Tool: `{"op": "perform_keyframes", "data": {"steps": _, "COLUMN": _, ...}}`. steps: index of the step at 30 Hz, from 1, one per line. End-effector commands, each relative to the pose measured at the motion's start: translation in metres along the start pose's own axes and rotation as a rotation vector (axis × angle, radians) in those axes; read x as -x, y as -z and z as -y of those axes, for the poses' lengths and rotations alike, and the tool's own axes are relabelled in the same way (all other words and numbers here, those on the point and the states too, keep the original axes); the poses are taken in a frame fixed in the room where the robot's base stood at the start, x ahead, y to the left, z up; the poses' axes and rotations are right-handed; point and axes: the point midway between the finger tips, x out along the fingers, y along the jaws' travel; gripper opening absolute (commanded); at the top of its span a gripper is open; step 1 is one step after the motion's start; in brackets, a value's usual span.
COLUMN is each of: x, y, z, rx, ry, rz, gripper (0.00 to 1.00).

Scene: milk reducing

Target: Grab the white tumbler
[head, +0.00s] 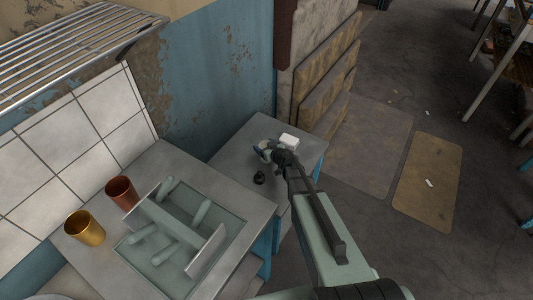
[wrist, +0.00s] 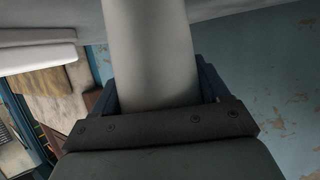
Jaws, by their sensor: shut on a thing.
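The white tumbler (wrist: 152,55) fills the middle of the wrist view as a smooth, pale, tapering cylinder. My gripper (wrist: 158,88) is shut on it, with one dark blue finger on each side. The tumbler's lower part in the picture is hidden behind the gripper body. In the head view, my gripper (head: 268,152) is low over the far grey cabinet top. The tumbler there is small and mostly covered by the gripper, so I cannot tell whether it touches the cabinet top.
A white block (head: 288,140) stands close beside the gripper. A small black object (head: 259,178) is just in front. The cabinet top (head: 235,150) is otherwise largely bare.

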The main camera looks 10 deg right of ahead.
Motion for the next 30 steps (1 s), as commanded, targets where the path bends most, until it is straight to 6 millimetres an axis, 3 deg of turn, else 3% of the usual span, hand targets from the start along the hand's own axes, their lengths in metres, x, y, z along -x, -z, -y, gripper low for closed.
{"op": "perform_keyframes", "data": {"steps": 6, "x": 0.002, "y": 0.003, "z": 0.000, "rx": 0.000, "ry": 0.000, "rz": 0.000, "gripper": 0.43}}
{"op": "perform_keyframes", "data": {"steps": 11, "x": 0.009, "y": 0.019, "z": 0.001, "rx": 0.001, "ry": 0.000, "rz": -0.002, "gripper": 0.43}}
{"op": "perform_keyframes", "data": {"steps": 30, "x": 0.057, "y": 0.135, "z": 0.000, "rx": 0.003, "ry": 0.000, "rz": -0.002, "gripper": 0.43}}
